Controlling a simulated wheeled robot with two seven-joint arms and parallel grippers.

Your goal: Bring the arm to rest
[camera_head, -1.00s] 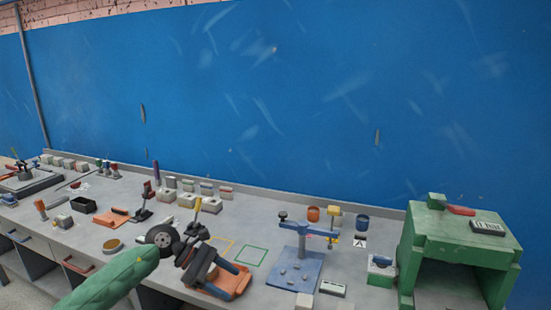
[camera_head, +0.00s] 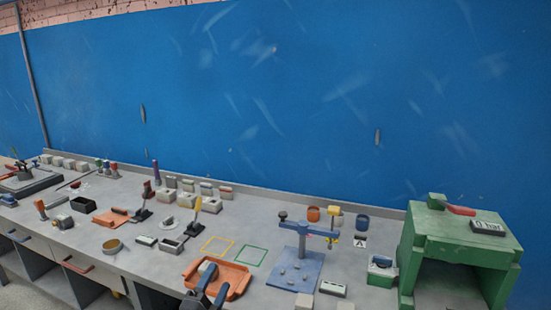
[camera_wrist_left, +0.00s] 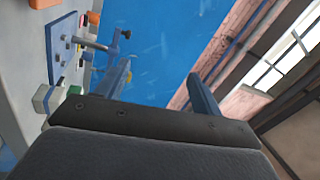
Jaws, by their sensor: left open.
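My left gripper (camera_head: 213,285) is low at the bottom edge of the head view, in front of the orange tray (camera_head: 240,270). Its two blue fingers stand apart with nothing seen between them, and they cover part of the tray. In the left wrist view the open fingers (camera_wrist_left: 158,75) point towards the blue wall and the window side. My right gripper is not in view.
A blue stand with a post (camera_head: 293,270) and a green box-shaped housing (camera_head: 458,245) stand to the right. Yellow (camera_head: 217,244) and green (camera_head: 251,256) outlines mark bare bench. Small blocks and tools line the bench at left.

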